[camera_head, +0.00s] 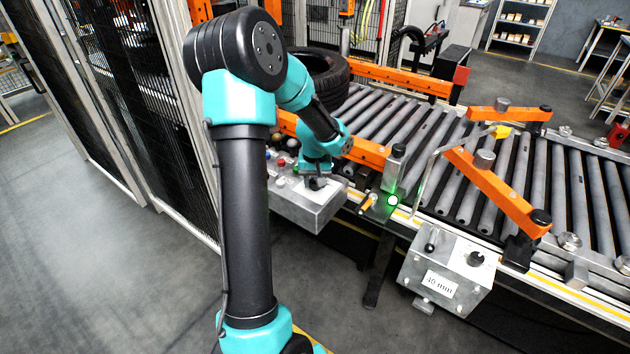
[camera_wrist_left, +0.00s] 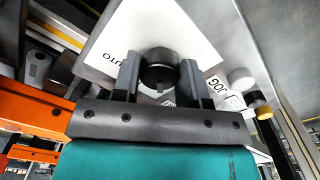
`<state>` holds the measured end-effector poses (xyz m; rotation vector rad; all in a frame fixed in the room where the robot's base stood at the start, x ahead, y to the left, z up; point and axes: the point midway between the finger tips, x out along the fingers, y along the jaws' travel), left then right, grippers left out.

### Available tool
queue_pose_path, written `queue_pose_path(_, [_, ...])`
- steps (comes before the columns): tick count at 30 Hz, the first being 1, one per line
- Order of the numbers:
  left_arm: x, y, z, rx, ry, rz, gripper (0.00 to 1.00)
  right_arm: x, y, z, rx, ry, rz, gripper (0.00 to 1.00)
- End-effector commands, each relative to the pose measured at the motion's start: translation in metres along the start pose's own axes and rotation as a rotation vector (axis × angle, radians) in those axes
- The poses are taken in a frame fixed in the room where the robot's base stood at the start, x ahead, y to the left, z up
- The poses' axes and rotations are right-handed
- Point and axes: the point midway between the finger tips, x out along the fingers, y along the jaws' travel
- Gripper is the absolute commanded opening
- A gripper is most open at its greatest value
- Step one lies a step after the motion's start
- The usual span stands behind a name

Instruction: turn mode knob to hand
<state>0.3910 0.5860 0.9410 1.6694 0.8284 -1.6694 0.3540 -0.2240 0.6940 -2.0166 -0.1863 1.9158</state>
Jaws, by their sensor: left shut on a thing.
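The mode knob (camera_wrist_left: 160,68) is black and round with a pointer ridge, on a pale panel in the left wrist view. My left gripper (camera_wrist_left: 158,82) is shut on it, one finger on each side. A label reading "UTO", partly cut off, lies left of the knob, and another that seems to read "JOG" upside down lies to its right. In the head view my left gripper (camera_head: 316,184) reaches down onto the grey control box (camera_head: 318,214). The gripper hides the knob there. My right gripper is not in view.
Coloured buttons (camera_head: 281,163) sit on the box beside my gripper. A second box marked "40 mm" (camera_head: 440,283) has a lever and a black knob. The roller conveyor (camera_head: 490,190), with orange guides and a tyre (camera_head: 328,72), lies behind. A mesh fence stands left.

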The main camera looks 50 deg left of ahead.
Motion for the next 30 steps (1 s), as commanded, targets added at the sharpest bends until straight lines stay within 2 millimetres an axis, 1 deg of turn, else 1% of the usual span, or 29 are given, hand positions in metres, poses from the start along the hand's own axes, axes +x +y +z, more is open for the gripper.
queue_pose_path(5, [-0.0003,0.0,-0.0001,0.023,0.0,0.0,0.16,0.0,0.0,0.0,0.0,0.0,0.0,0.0])
queue_pose_path(11, [-0.0003,-0.0001,-0.0001,0.101,0.0,0.0,0.16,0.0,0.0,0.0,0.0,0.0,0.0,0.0])
queue_pose_path(17, [-0.0004,-0.0002,-0.0001,0.235,0.0,0.0,0.16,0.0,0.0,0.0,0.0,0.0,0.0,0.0])
queue_pose_path(30, [-0.0005,-0.0005,-0.0003,0.598,0.0,0.0,0.16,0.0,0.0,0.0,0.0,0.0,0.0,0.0])
